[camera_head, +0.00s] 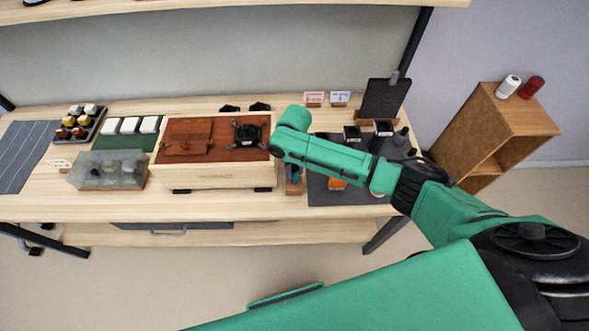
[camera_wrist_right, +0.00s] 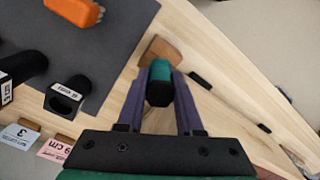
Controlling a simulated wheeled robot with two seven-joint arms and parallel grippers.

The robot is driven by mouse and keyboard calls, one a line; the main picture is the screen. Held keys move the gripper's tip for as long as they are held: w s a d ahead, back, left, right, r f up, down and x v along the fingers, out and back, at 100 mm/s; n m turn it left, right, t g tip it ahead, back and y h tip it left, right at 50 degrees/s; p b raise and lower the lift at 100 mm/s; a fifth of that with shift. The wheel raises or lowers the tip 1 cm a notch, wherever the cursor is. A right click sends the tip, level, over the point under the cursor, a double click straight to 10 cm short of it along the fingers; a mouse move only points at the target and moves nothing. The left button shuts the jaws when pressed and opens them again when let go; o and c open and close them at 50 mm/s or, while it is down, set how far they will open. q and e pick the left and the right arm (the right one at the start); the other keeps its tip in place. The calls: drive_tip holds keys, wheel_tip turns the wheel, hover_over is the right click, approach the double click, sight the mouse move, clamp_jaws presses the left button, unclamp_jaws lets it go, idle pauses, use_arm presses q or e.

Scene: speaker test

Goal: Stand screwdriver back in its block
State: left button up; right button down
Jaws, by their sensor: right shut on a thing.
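The screwdriver's teal and black handle (camera_wrist_right: 160,82) is seen nearly end-on in the right wrist view, between the two dark fingers of my right gripper (camera_wrist_right: 162,76). The gripper is shut on it. A brown wooden block (camera_wrist_right: 155,48) shows just beyond the handle on the light wood table. The handle and fingers cover part of the block, and I cannot tell whether the shaft is in it. In the head view my right gripper (camera_head: 295,174) points down at the table, right of the wooden chest, mostly hidden by my arm. My left gripper is not in view.
A dark mat (camera_wrist_right: 110,28) with an orange object (camera_wrist_right: 75,11) and black holders (camera_wrist_right: 68,96) lies beside the block. The wooden chest (camera_head: 218,177) stands close left of my gripper in the head view. Small label cards (camera_head: 314,99) stand behind. The table's front edge is near.

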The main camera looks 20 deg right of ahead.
drive_tip(key=shift+f+b, duration=0.45)
drive_tip(key=shift+f, duration=0.4)
idle(0.6)
drive_tip(key=shift+c, duration=2.4)
unclamp_jaws()
wheel_tip(320, 180, up, 15)
drive_tip(key=b, duration=0.2)
drive_tip(key=shift+f, duration=0.2)
